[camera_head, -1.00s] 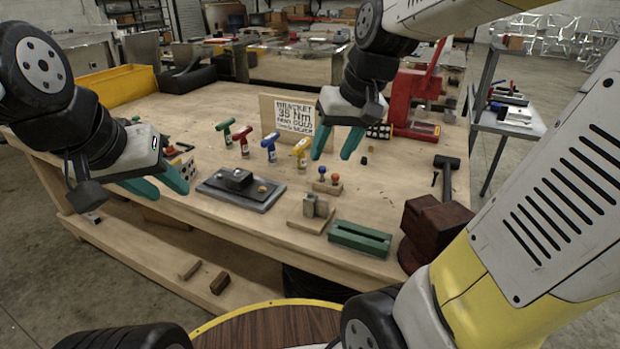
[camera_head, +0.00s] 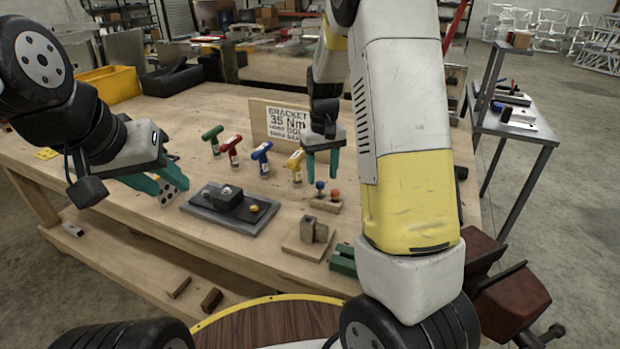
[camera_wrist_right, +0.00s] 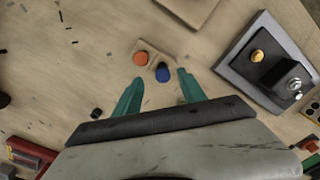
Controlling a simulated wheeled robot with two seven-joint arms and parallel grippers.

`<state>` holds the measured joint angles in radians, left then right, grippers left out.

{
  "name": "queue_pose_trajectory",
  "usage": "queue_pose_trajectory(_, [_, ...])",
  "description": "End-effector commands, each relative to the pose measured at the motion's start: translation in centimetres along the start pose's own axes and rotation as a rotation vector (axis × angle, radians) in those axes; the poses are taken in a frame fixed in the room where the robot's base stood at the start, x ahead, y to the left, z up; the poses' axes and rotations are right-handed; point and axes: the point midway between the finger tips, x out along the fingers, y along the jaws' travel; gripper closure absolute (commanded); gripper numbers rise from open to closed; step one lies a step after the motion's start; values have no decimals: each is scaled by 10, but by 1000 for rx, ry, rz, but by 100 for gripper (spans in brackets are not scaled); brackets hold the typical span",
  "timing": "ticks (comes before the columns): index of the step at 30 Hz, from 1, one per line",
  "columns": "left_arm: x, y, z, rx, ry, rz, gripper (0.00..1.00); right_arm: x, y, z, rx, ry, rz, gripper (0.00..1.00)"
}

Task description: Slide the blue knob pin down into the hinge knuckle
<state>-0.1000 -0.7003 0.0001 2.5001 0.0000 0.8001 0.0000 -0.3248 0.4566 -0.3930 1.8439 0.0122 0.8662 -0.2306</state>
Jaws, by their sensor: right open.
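The blue knob pin (camera_head: 320,186) stands in a small wooden holder (camera_head: 325,204) beside an orange knob pin (camera_head: 335,194). The blue knob also shows in the right wrist view (camera_wrist_right: 163,73), with the orange knob (camera_wrist_right: 140,58) to its left. My right gripper (camera_head: 321,180) is open above the holder; in its wrist view the blue knob lies between the green fingertips (camera_wrist_right: 160,76), and I cannot tell the height gap. The likely hinge knuckle is the grey metal block (camera_head: 314,230) on a wooden base in front of the holder. My left gripper (camera_head: 170,190) is open and empty at the left.
A dark plate with a block (camera_head: 232,208) lies left of the hinge base. Several T-handled drivers (camera_head: 262,158) stand behind it, before a lettered sign (camera_head: 284,121). A green block (camera_head: 343,260) is partly hidden by my right arm.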

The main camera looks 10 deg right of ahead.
Motion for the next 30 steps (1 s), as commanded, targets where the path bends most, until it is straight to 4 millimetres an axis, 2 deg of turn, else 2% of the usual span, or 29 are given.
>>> queue_pose_trajectory(1, [0,0,0,0,0,0,64,10,-3,0,-1,-5,0,52])
queue_pose_trajectory(6, [0,0,0,0,0,0,64,32,-4,-2,2,-3,0,52])
queue_pose_trajectory(15, [0,0,0,0,0,0,64,38,-4,-3,0,0,0,52])
queue_pose_trajectory(16, [0,0,0,0,0,0,64,38,-4,-3,0,0,0,54])
queue_pose_trajectory(23, [0,0,0,0,0,0,64,38,-4,-3,1,0,0,99])
queue_pose_trajectory(30, [0,0,0,0,0,0,64,38,-4,-3,0,0,0,100])
